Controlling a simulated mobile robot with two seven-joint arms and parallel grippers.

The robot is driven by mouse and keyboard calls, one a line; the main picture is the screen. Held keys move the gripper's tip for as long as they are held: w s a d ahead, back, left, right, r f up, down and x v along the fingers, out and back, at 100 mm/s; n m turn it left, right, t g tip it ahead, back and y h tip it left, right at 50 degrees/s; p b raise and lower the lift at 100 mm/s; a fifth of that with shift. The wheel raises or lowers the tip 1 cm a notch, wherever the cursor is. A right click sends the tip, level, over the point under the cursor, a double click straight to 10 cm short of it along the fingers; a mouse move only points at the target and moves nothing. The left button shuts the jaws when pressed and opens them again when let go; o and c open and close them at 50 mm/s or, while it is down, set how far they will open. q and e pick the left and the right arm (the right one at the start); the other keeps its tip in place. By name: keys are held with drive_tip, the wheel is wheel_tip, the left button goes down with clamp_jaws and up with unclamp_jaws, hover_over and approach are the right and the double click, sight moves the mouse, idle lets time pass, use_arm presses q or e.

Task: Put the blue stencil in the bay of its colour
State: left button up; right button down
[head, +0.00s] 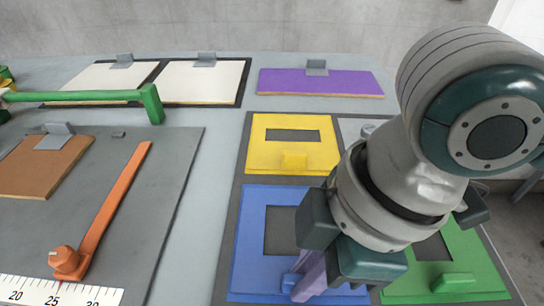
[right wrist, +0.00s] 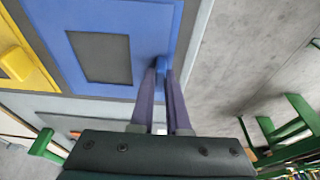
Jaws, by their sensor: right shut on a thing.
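The blue stencil (head: 249,240) is a flat blue plate with a rectangular window and a small raised grip (head: 289,283) at its near edge. It lies in the near left part of a dark grey rack. It also shows in the right wrist view (right wrist: 146,20), with its grip (right wrist: 161,67) between the fingertips. My right gripper (head: 302,283) is shut on that grip with its purple fingers, seen also in the right wrist view (right wrist: 162,74). My left gripper is out of view.
A yellow stencil (head: 261,150) lies behind the blue one and a green stencil (head: 468,260) to its right. A purple panel (head: 320,88) and white panels (head: 204,91) lie at the back. An orange tool (head: 115,205) and a brown panel (head: 42,178) lie on the left board.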

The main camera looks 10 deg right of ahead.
drive_tip(key=c, duration=0.9)
unclamp_jaws()
drive_tip(key=w+p+v, duration=0.1)
drive_tip(key=p+v, duration=0.2)
drive_tip(key=v, duration=0.9)
drive_tip(key=s+a+f+m+t+y, duration=0.1)
drive_tip(key=s+a+m+t+y, duration=0.15)
drive_tip(key=a+m, duration=0.2)
drive_tip(key=s+d+f+m+h, duration=0.2)
drive_tip(key=s+d+m, duration=0.1)
drive_tip(key=d, duration=0.3)
drive_tip(key=s+d+f+m+h, duration=0.2)
drive_tip(key=d+f+m+h, duration=0.1)
drive_tip(key=d+m, duration=0.2)
drive_tip(key=shift+s+d+f, duration=0.3)
drive_tip(key=shift+s+d, duration=0.1)
drive_tip(key=shift+d, duration=0.2)
